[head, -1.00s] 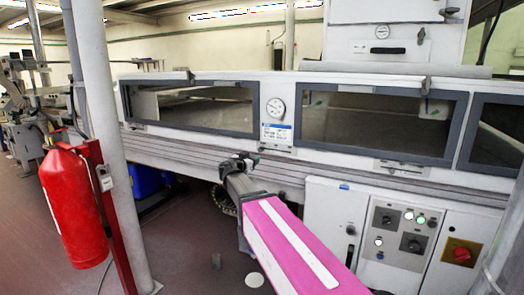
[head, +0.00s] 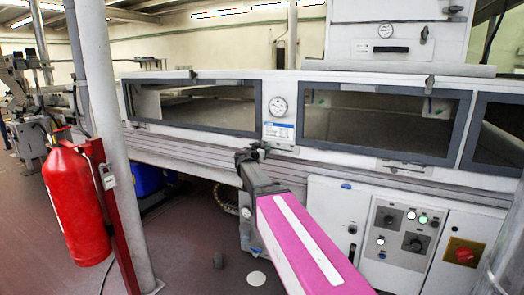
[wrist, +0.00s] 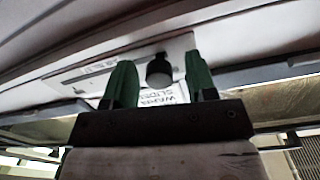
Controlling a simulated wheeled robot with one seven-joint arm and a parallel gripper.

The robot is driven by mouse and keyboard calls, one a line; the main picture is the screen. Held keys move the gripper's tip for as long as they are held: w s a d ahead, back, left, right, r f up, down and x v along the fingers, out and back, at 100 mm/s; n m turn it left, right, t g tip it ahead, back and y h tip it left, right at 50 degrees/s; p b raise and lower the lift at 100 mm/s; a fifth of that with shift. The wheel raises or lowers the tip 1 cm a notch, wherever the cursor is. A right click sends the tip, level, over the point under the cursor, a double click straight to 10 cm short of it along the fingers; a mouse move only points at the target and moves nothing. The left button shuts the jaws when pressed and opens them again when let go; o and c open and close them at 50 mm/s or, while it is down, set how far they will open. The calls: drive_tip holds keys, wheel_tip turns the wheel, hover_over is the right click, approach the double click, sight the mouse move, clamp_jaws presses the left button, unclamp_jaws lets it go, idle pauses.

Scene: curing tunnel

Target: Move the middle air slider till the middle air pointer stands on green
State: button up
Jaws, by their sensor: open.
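My gripper (wrist: 160,78) is open in the wrist view, with one green finger on each side of a dark round knob (wrist: 159,70). The knob sits on a pale plate (wrist: 90,72) with a slot line and printed text upside down; I take it for the air slider. I cannot tell whether the fingers touch it. In the head view my gripper (head: 250,155) is at the rail just below the white gauge panel. A round white dial (head: 278,106) is above it, over a blue and white label (head: 279,132). The dial's pointer and colours are too small to read.
Dark-framed windows (head: 385,122) flank the dial. A second small dial (head: 385,31) is on the upper housing. A control box (head: 400,235) with knobs and a red switch (head: 463,252) stands lower right. A red extinguisher (head: 75,205) and grey post (head: 110,150) are at the left.

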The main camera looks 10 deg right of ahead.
clamp_jaws()
drive_tip(key=shift+s+d, duration=0.55)
drive_tip(key=shift+d, duration=0.25)
drive_tip(key=shift+s+d, duration=0.55)
drive_tip(key=shift+d, duration=0.2)
unclamp_jaws()
drive_tip(key=shift+w+a, duration=0.1)
approach(272, 148)
drive_tip(key=v, duration=0.4)
drive_tip(key=shift+a, duration=0.15)
